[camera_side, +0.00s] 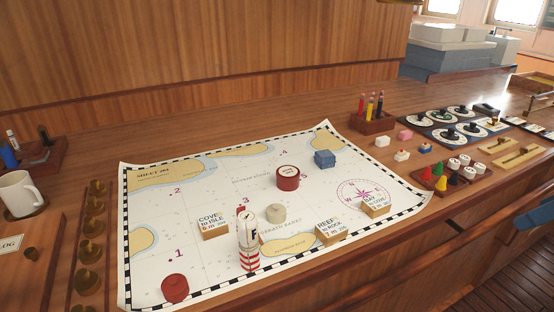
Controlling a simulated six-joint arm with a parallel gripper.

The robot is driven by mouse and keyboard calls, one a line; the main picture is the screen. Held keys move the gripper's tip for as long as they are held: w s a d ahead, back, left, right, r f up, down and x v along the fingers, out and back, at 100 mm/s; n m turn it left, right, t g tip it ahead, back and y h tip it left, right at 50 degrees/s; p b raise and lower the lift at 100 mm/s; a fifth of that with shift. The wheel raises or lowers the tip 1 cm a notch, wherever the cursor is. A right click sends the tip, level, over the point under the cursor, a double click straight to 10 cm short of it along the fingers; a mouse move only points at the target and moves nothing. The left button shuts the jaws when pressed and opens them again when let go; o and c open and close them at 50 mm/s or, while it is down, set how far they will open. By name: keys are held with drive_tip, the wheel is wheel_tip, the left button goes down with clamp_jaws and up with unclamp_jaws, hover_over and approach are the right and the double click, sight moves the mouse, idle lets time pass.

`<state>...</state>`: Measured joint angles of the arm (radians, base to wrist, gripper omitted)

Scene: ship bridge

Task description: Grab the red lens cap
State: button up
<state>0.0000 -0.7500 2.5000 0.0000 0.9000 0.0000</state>
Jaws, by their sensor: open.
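A flat, round red piece (175,288) lies on the front left corner of the chart (150,262), near the number 1; it looks like the red lens cap. A second round red object (288,180), taller and with a pale label on top, stands right of the chart's middle. My gripper is not visible in the side view.
On the chart are a red-and-white striped lighthouse (249,240), a pale round piece (275,213), a blue block (324,159) and lettered wooden blocks (213,229). A row of brass weights (90,253) and a white mug (20,193) stand left. Small game pieces crowd the right.

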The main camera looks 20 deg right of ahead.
drive_tip(key=w+a+r+n+g+y, duration=0.15)
drive_tip(key=w+a+n, duration=0.25)
drive_tip(key=w+a, duration=0.45)
drive_tip(key=w+a+r+n+y, duration=0.2)
drive_tip(key=w+a+r+n, duration=0.15)
drive_tip(key=w+a, duration=0.5)
drive_tip(key=n+g+y, duration=0.2)
drive_tip(key=n+g, duration=0.1)
drive_tip(key=n, duration=0.5)
approach(175, 279)
drive_tip(key=v, duration=0.4)
drive_tip(key=shift+d+f, duration=0.2)
drive_tip(key=shift+f, duration=0.1)
drive_tip(key=shift+x, duration=4.15)
